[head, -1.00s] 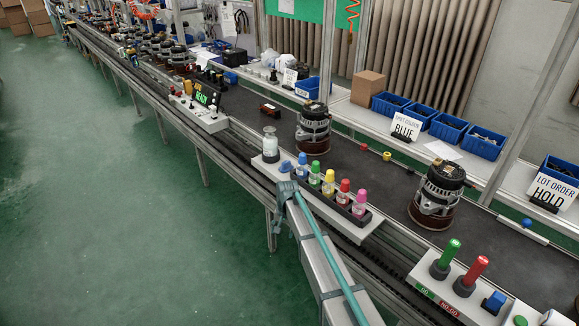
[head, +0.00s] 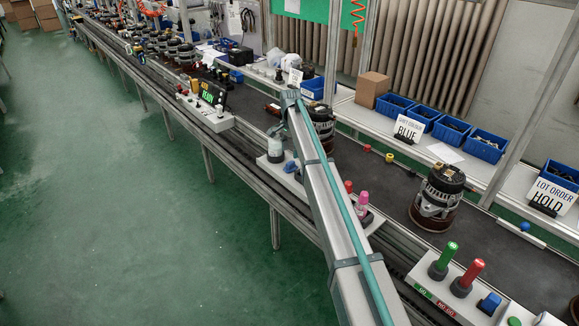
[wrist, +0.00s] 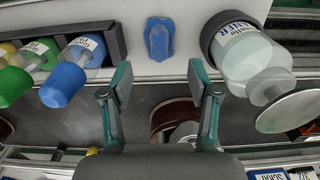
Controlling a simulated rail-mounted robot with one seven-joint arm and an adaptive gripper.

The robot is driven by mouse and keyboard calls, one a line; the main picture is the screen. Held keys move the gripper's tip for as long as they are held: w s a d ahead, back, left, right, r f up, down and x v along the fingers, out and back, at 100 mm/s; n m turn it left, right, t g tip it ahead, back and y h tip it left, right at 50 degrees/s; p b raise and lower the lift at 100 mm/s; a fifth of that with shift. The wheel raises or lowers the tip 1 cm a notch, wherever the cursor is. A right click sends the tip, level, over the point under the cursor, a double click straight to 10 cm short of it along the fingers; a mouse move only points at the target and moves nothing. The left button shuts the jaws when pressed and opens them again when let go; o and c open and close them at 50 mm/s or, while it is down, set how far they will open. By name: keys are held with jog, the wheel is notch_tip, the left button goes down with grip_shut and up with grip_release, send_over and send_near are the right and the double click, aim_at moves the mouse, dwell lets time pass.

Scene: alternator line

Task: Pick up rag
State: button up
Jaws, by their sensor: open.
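The rag is a small folded blue cloth (wrist: 159,38) lying on a pale ledge near the top of the wrist view. In the head view a bit of the rag (head: 290,166) shows just left of my arm. My gripper (wrist: 159,82) is open and empty in the wrist view. Its two fingers stand apart, and the rag lies beyond the tips, about midway between them. Nothing touches the rag.
A labelled clear jar (wrist: 245,58) stands close to the right of the rag. A dark rack (wrist: 117,35) with colour-capped bottles, the nearest with a blue cap (wrist: 62,85), is on the left. An alternator (head: 320,128) stands behind my arm on the conveyor.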

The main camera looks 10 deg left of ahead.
aim_at(291, 162)
jog(key=shift+f+p, duration=1.2)
jog(key=shift+f, duration=2.55)
jog(key=c, duration=0.7)
